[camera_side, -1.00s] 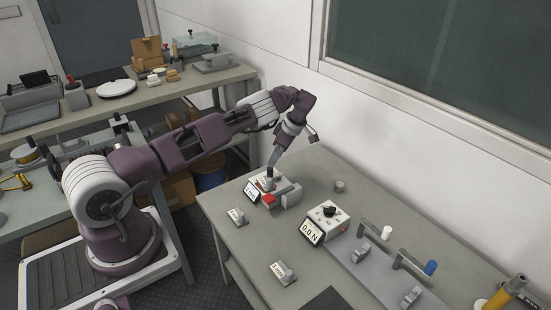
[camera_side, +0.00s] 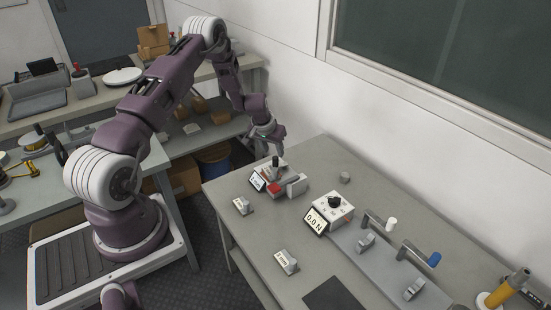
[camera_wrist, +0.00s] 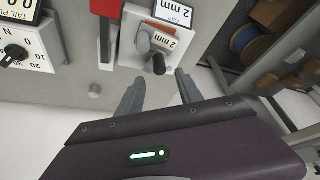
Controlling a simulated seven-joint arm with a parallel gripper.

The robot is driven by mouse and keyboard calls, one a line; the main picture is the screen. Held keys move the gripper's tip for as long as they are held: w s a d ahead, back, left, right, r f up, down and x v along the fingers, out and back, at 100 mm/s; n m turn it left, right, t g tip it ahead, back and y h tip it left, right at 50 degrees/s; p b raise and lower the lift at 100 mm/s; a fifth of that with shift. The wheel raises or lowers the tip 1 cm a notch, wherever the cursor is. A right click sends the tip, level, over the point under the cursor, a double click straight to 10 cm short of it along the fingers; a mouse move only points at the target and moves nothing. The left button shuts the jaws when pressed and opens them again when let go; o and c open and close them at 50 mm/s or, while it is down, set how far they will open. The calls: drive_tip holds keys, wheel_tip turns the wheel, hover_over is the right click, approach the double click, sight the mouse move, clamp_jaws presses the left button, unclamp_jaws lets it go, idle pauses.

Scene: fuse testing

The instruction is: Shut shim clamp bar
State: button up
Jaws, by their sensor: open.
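I cannot tell the clamp bar apart clearly. My gripper (camera_side: 278,143) is open and empty above the fixture, apart from the knob; its fingers (camera_wrist: 160,75) also show in the wrist view.
A force meter reading 0.0 N (camera_side: 316,220) stands to the right. Two small labelled blocks, one at the left edge (camera_side: 242,205) and one nearer the front (camera_side: 287,260), rest on the grey bench (camera_side: 245,240). A small grey cylinder (camera_side: 345,177) stands behind.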

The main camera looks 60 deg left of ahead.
sight(275, 158)
drive_tip(key=x, duration=0.6)
drive_tip(key=shift+f, duration=0.1)
clamp_jaws()
